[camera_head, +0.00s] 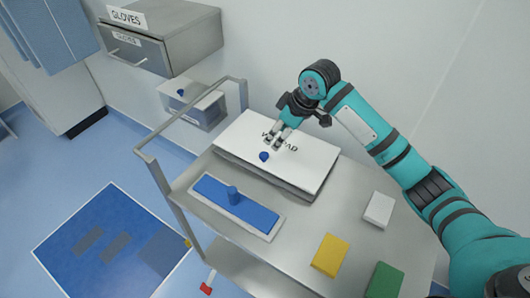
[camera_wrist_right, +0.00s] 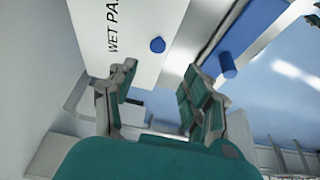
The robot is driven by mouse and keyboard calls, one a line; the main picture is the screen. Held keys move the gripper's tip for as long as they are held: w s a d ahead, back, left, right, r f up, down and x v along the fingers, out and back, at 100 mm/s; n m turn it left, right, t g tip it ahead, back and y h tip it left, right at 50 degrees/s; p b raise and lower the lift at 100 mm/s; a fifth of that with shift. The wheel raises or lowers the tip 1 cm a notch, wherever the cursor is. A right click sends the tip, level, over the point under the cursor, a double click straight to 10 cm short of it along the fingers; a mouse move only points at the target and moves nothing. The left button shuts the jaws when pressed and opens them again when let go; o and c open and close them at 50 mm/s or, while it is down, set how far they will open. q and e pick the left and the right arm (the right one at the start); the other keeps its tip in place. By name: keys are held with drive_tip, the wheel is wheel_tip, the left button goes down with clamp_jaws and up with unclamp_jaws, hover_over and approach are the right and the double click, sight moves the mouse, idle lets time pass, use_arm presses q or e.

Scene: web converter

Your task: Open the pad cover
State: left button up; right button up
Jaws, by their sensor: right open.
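The pad cover (camera_head: 303,164) is a white lid lettered "WET PAD" with a small blue knob (camera_head: 264,156). It lies closed on a grey box on the cart. My right gripper (camera_head: 279,138) is over the cover, close to the knob, and hides part of the lettering. In the right wrist view the gripper (camera_wrist_right: 155,98) is open, with nothing between its fingers. The cover (camera_wrist_right: 125,30) and the blue knob (camera_wrist_right: 157,45) show beyond the fingertips, with the knob apart from them. My left gripper is not in view.
A blue flat pad holder (camera_head: 255,212) lies in front of the box. A yellow block (camera_head: 330,255), a green block (camera_head: 384,281) and a white block (camera_head: 379,210) lie on the cart (camera_head: 290,250). A rail (camera_head: 176,215) edges its left. A gloves box (camera_head: 165,40) hangs behind.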

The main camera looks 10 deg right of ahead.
sight(264, 155)
drive_tip(key=p+x, duration=0.1)
drive_tip(key=x, duration=1.1)
drive_tip(key=shift+w+f, duration=0.2)
drive_tip(key=shift+f, duration=0.2)
clamp_jaws()
